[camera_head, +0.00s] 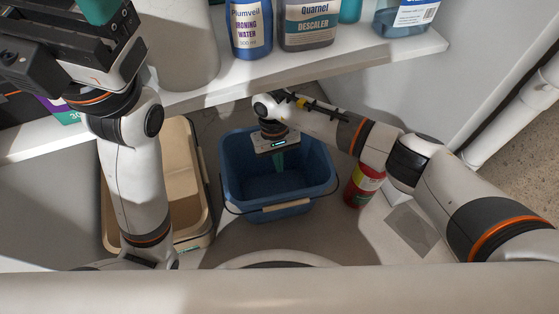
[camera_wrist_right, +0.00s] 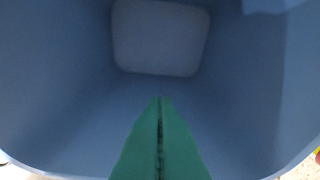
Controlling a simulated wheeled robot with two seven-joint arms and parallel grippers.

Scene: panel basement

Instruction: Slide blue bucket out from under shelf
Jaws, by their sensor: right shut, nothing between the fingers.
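The blue bucket (camera_head: 262,212) stands upright on the floor below the front edge of the shelf (camera_head: 300,68), with its handle lying at its near rim. My right gripper (camera_head: 279,163) reaches down into the bucket's opening near its far side, its green fingers shut and empty. In the right wrist view the shut fingertips (camera_wrist_right: 160,100) point into the bucket's inside (camera_wrist_right: 160,38), which looks empty. Whether they touch the wall, I cannot tell. My left gripper (camera_head: 100,12) is raised at the upper left, its fingers mostly cut off by the frame edge.
A beige bin (camera_head: 205,195) stands close on the bucket's left, partly behind my left arm. A red bottle (camera_head: 360,188) stands close on its right. Several bottles, including the descaler (camera_head: 308,25), stand on the shelf above. A little floor shows in front of the bucket.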

